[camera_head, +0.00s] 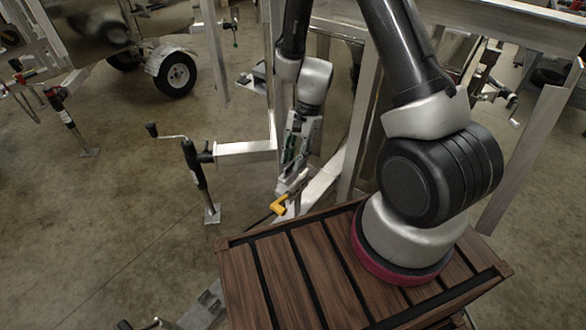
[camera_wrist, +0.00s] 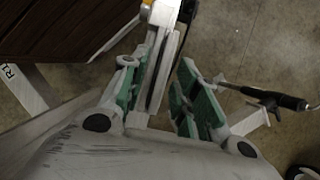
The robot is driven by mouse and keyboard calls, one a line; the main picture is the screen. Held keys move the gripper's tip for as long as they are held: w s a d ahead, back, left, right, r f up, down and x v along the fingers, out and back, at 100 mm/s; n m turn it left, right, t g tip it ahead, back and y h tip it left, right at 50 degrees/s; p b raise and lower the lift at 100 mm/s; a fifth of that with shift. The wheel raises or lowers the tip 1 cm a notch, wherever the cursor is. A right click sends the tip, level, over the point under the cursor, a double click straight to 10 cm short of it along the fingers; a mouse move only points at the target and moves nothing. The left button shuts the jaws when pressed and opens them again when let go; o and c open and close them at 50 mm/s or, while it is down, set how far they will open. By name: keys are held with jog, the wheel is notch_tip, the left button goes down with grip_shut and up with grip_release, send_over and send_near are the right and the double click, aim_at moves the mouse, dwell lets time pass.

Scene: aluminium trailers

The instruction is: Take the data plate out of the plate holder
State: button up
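My gripper (camera_wrist: 157,66) is open in the wrist view, its two green-padded fingers apart. A narrow pale upright piece with a dark slot or edge (camera_wrist: 160,68) stands between them, nearer the left finger. It may be the plate holder, with the data plate in it, but I cannot tell the two apart. Whether the left finger touches it is unclear. In the head view my gripper (camera_head: 297,150) points down beside the aluminium trailer frame; no plate or holder can be made out there.
A yellow-handled part (camera_head: 278,204) sits on the trailer frame just below my gripper. A jack with a crank (camera_head: 193,165) stands to the left and shows in the wrist view (camera_wrist: 270,98). Aluminium uprights (camera_head: 362,125) stand close on the right. Open concrete floor lies left.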

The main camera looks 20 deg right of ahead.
jog(key=shift+a+f, duration=0.1)
jog(key=shift+f, duration=0.25)
grip_shut()
jog(key=shift+r, duration=0.1)
